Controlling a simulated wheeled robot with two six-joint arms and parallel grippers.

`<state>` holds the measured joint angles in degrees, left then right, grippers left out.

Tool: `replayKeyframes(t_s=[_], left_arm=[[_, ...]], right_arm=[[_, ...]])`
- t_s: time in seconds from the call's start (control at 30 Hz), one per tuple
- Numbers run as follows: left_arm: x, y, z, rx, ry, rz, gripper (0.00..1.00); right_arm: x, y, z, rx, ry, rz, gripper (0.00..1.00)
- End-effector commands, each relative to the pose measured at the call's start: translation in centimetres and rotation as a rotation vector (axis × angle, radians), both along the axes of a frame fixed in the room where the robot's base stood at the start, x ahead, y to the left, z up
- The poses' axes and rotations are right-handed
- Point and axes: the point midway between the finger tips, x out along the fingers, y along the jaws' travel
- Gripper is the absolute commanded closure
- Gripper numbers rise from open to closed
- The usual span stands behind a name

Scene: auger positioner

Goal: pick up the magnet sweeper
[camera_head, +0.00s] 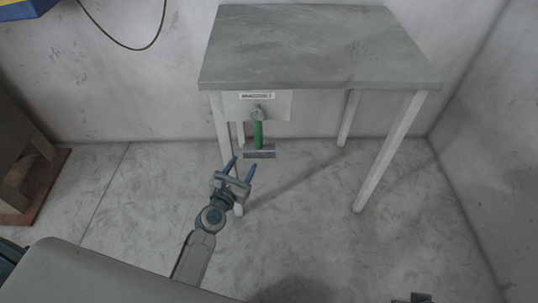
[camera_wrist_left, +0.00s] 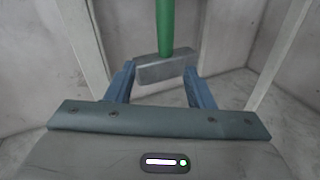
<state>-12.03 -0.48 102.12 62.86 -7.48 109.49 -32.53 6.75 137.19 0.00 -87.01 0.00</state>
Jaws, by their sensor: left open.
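The magnet sweeper has a green handle (camera_head: 258,134) and a grey bar head (camera_head: 260,152). It hangs upright from a round knob on a plate (camera_head: 280,106) labelled MAGNET, at the front left of the table. My left gripper (camera_head: 243,164) is open and empty, just below and left of the bar head. In the left wrist view the bar head (camera_wrist_left: 165,69) shows between and just beyond the fingertips of my left gripper (camera_wrist_left: 160,72), with the green handle rising out of the top. I cannot tell if the fingers touch it. A small dark part at the bottom right of the head view may be my right gripper.
The grey table (camera_head: 315,45) stands against the back wall on pale legs, one (camera_head: 390,150) at the front right. The front left leg is close to my left gripper. A brown wooden thing (camera_head: 25,160) is at the far left. The floor between is clear.

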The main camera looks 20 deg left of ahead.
Motion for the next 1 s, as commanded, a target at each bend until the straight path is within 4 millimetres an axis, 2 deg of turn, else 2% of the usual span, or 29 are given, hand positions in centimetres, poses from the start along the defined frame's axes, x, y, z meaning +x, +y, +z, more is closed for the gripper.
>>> replayKeyframes(t_s=[0.1, 0.23, 0.4, 0.6, 0.83, 1.0], left_arm=[[0.3, -0.1, 1.5, -0.102, -0.037, 0.005, 0.52], [1.8, -0.3, 2.2, -0.134, -0.047, 0.006, 0.52], [4.5, -0.6, 2.2, -0.132, -0.044, 0.006, 0.52], [6.0, -0.9, 2.1, -0.130, -0.044, 0.006, 0.52], [9.1, -2.0, 1.9, -0.130, -0.045, 0.006, 0.52], [10.7, -2.1, 1.9, -0.129, -0.043, 0.006, 0.52]], right_arm=[[-0.6, 0.2, 1.1, 0.000, -0.008, 0.003, 0.68], [-0.7, 0.2, 1.3, 0.000, -0.005, 0.002, 0.68], [-0.5, 0.1, 0.9, 0.000, -0.003, 0.001, 0.68], [-0.5, 0.1, 0.7, 0.000, -0.002, 0.001, 0.68], [-0.8, 0.2, 1.5, 0.000, -0.010, 0.003, 0.68], [-0.8, 0.3, 1.8, 0.002, -0.017, 0.004, 0.68]])
